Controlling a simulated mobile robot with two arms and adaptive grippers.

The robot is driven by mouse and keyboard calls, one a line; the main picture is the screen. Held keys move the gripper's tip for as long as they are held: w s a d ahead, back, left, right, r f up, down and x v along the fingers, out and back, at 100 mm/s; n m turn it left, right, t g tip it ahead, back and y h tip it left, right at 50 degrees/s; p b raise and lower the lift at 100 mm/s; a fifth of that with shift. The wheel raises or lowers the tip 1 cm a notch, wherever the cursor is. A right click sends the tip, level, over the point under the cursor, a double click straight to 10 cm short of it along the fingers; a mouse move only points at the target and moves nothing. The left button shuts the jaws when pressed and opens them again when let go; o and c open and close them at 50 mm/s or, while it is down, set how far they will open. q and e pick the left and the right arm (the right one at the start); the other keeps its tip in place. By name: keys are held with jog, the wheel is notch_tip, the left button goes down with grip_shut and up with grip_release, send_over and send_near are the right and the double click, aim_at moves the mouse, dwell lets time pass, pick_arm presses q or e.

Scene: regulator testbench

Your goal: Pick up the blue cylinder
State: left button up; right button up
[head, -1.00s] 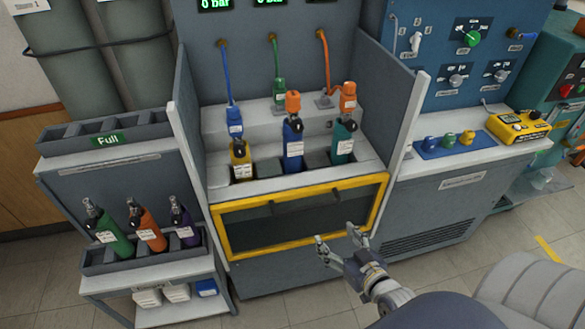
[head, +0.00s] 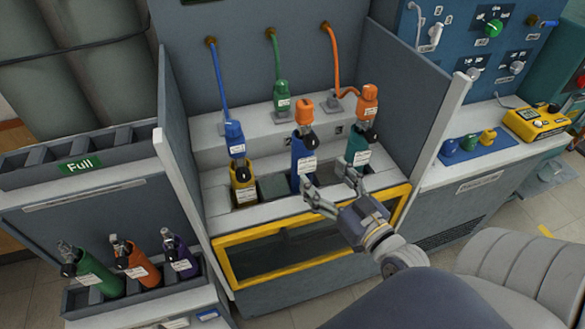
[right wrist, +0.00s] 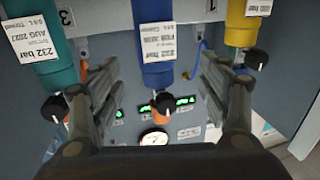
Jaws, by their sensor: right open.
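The blue cylinder (head: 298,152) stands upright in the middle slot of the bench, with a white label, a black knob and an orange connector (head: 304,108) on top. My right gripper (head: 331,181) is open and empty, just in front of the blue cylinder and slightly to its right. In the right wrist view the blue cylinder (right wrist: 155,14) appears inverted, centred between the spread fingers. I cannot tell how far the fingertips are from it. My left gripper is not in view.
A yellow cylinder (head: 238,192) and a teal cylinder (head: 353,148) stand in the slots on either side. Bench side walls (head: 415,75) flank them. Green, orange and purple cylinders (head: 140,260) stand in a rack at lower left. A grey "Full" rack (head: 120,177) has empty slots.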

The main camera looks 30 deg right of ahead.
aim_at(308, 156)
jog(key=shift+w+r, duration=0.2)
jog(key=shift+w, duration=0.65)
jog(key=shift+w+p, duration=0.4)
jog(key=shift+w, duration=0.85)
jog(key=shift+w+f, duration=0.1)
jog(key=shift+w, duration=0.2)
jog(key=shift+w+d, duration=0.2)
jog(key=shift+w, duration=0.65)
jog(key=w+p, duration=0.1)
jog(key=w, duration=0.2)
jog(key=shift+w+d, duration=0.1)
jog(key=shift+d, duration=0.05)
jog(key=shift+w, duration=0.2)
jog(key=c, duration=1.3)
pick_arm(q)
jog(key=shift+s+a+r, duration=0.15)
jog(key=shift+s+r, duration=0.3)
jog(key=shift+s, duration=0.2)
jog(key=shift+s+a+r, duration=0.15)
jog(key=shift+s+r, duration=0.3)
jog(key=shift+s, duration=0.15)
pick_arm(e)
jog(key=shift+w+r, duration=0.1)
jog(key=shift+r, duration=0.1)
jog(key=shift+c, duration=0.6)
jog(key=shift+r, duration=0.1)
